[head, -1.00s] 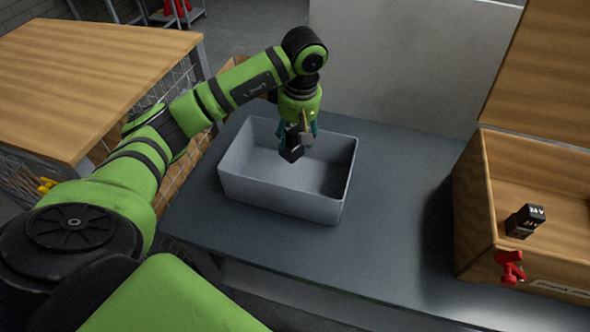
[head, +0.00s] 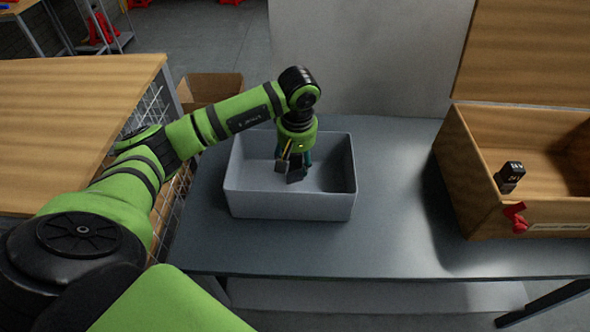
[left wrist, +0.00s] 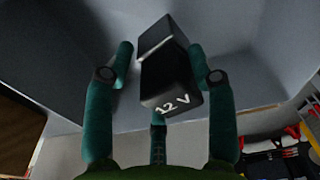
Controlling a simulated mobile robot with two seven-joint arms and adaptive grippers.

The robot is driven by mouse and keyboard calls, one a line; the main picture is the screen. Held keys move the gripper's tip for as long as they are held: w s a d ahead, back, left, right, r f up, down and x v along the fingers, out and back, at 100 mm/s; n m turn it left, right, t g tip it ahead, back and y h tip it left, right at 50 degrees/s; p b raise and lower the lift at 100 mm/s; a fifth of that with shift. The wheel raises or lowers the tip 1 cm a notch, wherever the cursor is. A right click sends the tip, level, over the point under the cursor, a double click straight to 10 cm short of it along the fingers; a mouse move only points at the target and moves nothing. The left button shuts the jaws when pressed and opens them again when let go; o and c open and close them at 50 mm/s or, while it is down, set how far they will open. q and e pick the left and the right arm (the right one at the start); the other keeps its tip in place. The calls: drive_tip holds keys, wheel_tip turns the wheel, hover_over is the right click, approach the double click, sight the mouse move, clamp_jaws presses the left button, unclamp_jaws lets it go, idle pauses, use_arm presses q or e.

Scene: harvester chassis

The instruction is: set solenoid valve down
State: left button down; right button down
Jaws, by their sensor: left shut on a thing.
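The solenoid valve (head: 297,173) is a black block with a greyish part, held low inside the grey bin (head: 290,207). In the left wrist view the valve (left wrist: 168,82) shows a white "12 V" marking and sits tilted between teal fingers. My left gripper (head: 292,163) points down into the bin and is shut on the valve. Whether the valve touches the bin floor is hard to tell. My right gripper is not in view.
The bin stands on a dark grey table (head: 390,240) with free room around it. A wooden box (head: 455,175) at the right holds another black block (head: 510,177), with a red part (head: 516,216) at its front. A wooden-topped cage (head: 80,85) stands at the left.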

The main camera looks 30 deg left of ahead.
sight(295, 171)
use_arm(q)
drive_tip(key=shift+f, duration=2.15)
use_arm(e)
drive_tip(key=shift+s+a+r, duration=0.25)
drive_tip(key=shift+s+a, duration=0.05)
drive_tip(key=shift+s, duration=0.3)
use_arm(q)
drive_tip(key=shift+f, duration=0.1)
drive_tip(key=shift+c, duration=2)
unclamp_jaws()
drive_tip(key=shift+s, duration=0.1)
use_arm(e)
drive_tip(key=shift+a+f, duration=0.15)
